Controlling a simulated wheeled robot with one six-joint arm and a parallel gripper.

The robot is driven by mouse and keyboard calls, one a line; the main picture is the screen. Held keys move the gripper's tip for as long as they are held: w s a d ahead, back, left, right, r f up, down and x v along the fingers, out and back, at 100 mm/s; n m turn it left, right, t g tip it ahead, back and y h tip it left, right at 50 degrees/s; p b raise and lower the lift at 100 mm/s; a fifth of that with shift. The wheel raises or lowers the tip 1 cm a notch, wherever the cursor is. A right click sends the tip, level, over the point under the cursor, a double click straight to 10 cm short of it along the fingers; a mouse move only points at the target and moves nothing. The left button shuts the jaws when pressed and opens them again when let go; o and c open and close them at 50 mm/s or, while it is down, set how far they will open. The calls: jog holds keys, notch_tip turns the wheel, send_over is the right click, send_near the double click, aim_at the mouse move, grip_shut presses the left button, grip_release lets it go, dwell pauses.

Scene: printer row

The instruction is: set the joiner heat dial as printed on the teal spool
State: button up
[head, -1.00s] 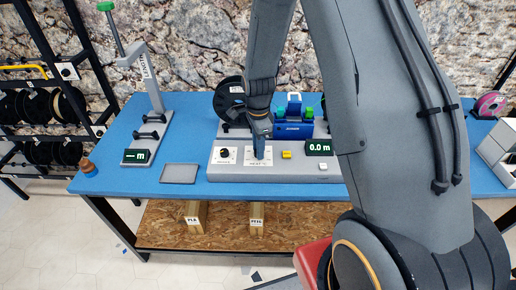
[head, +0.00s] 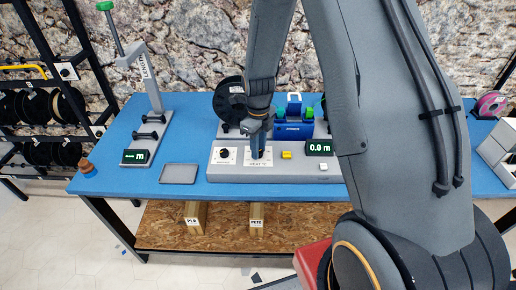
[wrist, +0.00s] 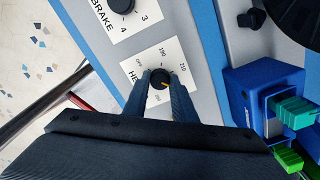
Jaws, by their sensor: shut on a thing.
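The heat dial (wrist: 159,76) is a small black knob on a white plate, with OFF, 190 and 210 readable around it; another mark below is hard to read. A small orange mark shows at its lower right side. My gripper (wrist: 160,83) is shut on the dial, one finger on each side. In the head view, my gripper (head: 258,156) comes down onto the white heat plate (head: 268,162) of the grey console and hides the dial. I cannot make out a teal spool or its print in either view.
The brake dial (head: 223,153) is left of the heat plate. A yellow button (head: 286,155) and a display reading 0.0 m (head: 319,148) are to the right. The blue joiner (head: 293,130) and a black spool (head: 229,100) stand behind. A grey tray (head: 179,174) lies left.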

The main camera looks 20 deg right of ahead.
jog(key=shift+w+r+m, duration=0.1)
jog(key=shift+m, duration=1)
jog(key=o, duration=1)
jog(key=shift+o, duration=0.2)
jog(key=shift+r+b, duration=1.05)
jog(key=shift+r, duration=2.85)
